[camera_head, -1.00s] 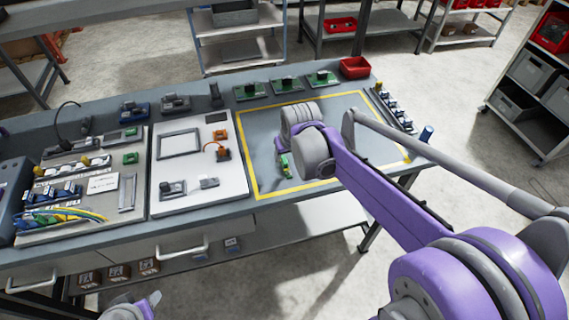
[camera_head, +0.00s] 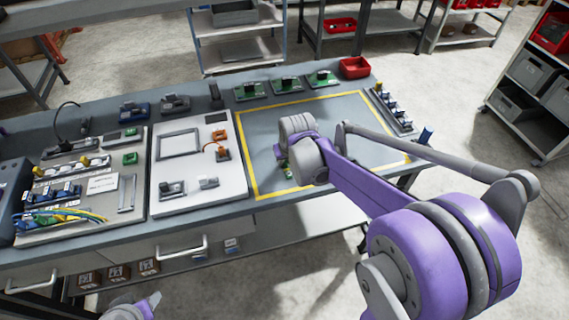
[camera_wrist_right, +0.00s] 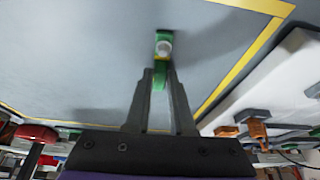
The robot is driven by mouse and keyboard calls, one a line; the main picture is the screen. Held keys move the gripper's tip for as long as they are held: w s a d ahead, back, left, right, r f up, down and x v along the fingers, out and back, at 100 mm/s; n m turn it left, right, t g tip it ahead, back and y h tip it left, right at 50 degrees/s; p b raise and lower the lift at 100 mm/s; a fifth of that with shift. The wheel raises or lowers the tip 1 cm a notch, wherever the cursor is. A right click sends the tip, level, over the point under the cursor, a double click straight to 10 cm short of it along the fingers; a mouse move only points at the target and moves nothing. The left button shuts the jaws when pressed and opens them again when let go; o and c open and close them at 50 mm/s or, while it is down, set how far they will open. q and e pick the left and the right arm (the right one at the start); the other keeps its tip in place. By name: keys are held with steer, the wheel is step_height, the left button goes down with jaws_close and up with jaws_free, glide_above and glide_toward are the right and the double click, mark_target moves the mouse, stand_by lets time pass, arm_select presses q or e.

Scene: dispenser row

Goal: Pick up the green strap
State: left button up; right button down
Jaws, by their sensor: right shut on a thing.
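The green strap (camera_wrist_right: 161,80) shows in the right wrist view between the fingertips of my right gripper (camera_wrist_right: 160,73). It reaches beyond the tips, with a pale round piece on it. My right gripper is shut on it. In the head view my right gripper (camera_head: 287,164) points down over the yellow-framed area of the bench, mostly hidden behind my wrist. Only a small green bit shows below it there. Whether the strap touches the bench top cannot be told. A grey and purple part of my left arm shows at the bottom left; its jaws are not clear.
A white board (camera_head: 200,193) with an orange fixture (camera_head: 221,146) lies left of the yellow frame (camera_head: 256,184). Several green boards (camera_head: 285,85) and a red bin (camera_head: 354,67) line the back edge. A rack of small parts (camera_head: 394,109) stands at the right. The framed area is otherwise clear.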

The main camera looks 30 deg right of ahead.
mark_target(285, 162)
stand_by(0.3)
arm_select(q)
steer(key=shift+w+r+p, duration=0.2)
steer(key=shift+r+p, duration=0.15)
steer(key=shift+r, duration=0.15)
arm_select(e)
step_height(285, 162, up, 10)
arm_select(q)
steer(key=shift+w+r+p, duration=0.35)
steer(key=shift+r+p, duration=0.2)
steer(key=shift+r, duration=0.3)
arm_select(e)
steer(key=shift+r, duration=1.05)
arm_select(q)
steer(key=shift+w+r+p, duration=0.35)
steer(key=shift+r+p, duration=0.05)
steer(key=shift+r, duration=0.15)
steer(key=shift+w+r+p, duration=0.35)
steer(key=shift+r, duration=0.2)
arm_select(e)
step_height(285, 162, up, 3)
steer(key=shift+w, duration=0.1)
arm_select(q)
steer(key=shift+s, duration=0.15)
arm_select(e)
steer(key=shift+f, duration=0.1)
